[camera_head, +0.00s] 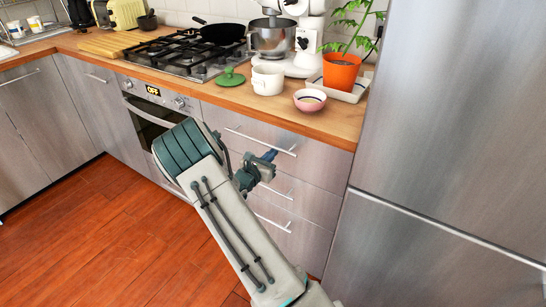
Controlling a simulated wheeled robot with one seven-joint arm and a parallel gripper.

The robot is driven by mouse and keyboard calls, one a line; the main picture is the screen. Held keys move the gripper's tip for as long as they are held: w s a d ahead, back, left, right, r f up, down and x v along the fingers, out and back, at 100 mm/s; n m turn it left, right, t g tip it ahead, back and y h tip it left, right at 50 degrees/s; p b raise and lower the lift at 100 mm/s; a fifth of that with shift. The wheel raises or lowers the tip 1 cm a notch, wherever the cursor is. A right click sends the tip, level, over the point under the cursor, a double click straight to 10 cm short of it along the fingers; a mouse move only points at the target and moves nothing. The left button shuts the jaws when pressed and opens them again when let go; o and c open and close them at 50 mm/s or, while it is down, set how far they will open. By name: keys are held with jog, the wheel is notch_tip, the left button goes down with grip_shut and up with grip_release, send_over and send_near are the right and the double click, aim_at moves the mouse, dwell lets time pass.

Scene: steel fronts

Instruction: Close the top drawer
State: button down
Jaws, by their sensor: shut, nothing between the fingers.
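The top drawer (315,162) has a grey steel front with a long bar handle (260,140). It sits under the wooden counter, right of the oven. Its front looks flush or nearly flush with the cabinet; I cannot tell if a small gap is left. My gripper (271,156) is shut and empty, in front of the drawer and just below the handle in the picture. I cannot tell whether it touches the front. My arm hides the drawer's lower left part.
Two lower drawers with bar handles (273,222) are below, partly behind my arm. A tall steel fridge (455,130) stands close on the right. The oven (150,110) is at left. Pots and a plant (341,72) stand on the counter (325,122). The wooden floor (90,245) at left is clear.

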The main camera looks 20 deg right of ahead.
jog(key=v, duration=1.4)
jog(key=s+d+r+m+g+y+p, duration=0.25)
jog(key=s+r+m+g, duration=0.25)
jog(key=s+r+m, duration=0.25)
jog(key=s+d+r+m+g+y+p, duration=0.2)
jog(key=s+d+r+m+g+p, duration=0.15)
jog(key=s+r+m+g, duration=0.3)
jog(key=s+a+r+m+t+y+p, duration=0.4)
jog(key=s+a+r+m+y+p, duration=0.2)
jog(key=s+a+r+m+y, duration=0.4)
jog(key=s+a+r+m, duration=0.1)
jog(key=s+r, duration=0.2)
jog(key=s, duration=0.1)
jog(key=shift+p, duration=0.3)
